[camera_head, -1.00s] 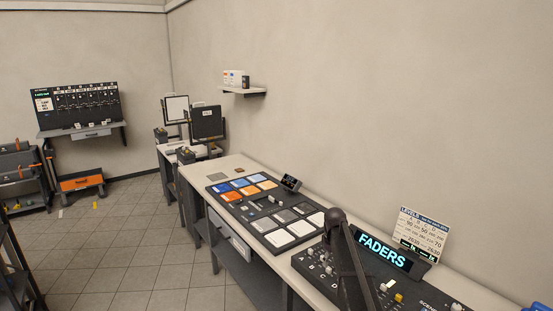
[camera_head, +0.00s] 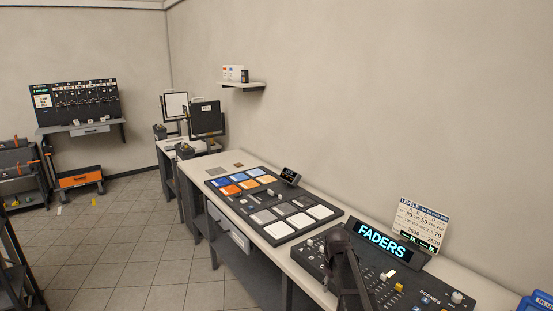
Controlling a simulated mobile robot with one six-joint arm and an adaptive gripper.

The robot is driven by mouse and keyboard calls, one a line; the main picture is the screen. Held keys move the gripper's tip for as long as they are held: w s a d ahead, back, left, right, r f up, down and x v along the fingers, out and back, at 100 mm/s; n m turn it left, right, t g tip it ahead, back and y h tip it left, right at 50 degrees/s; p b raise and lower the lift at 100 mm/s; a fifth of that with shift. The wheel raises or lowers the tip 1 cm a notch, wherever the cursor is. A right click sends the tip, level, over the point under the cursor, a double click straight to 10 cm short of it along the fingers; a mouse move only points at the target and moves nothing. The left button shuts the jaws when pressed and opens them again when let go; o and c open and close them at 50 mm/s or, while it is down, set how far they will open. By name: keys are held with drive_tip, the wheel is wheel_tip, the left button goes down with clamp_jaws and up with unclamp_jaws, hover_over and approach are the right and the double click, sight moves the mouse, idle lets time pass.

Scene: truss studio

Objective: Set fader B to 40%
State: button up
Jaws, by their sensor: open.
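The dark fader console (camera_head: 440,304) is at the lower right of the head view, on the long bench. Its lit sign (camera_head: 388,242) reads FADERS. A white cap (camera_head: 390,274) and a yellow cap (camera_head: 398,287) show right of my dark arm. I cannot tell which fader is B or its setting. My arm covers part of the console's left half. I cannot make out my gripper's fingertips. A levels card (camera_head: 422,225) with columns of numbers, too small to read surely, stands behind the sign.
A pad panel (camera_head: 262,220) with blue, orange, grey and white pads lies on the bench left of the console. A small dark display (camera_head: 290,176) stands behind it. A blue box (camera_head: 537,302) is at the right edge.

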drive_tip(key=s+f+m+b, duration=0.2)
drive_tip(key=s+f, duration=0.1)
drive_tip(key=s, duration=0.6)
drive_tip(key=s+a+f+m+b, duration=0.1)
drive_tip(key=s+f+m+b, duration=0.1)
drive_tip(key=s, duration=0.8)
drive_tip(key=shift+a+f+b, duration=0.2)
drive_tip(key=shift+f+b, duration=0.35)
drive_tip(key=shift+b, duration=0.1)
drive_tip(key=shift+w, duration=0.1)
idle(0.7)
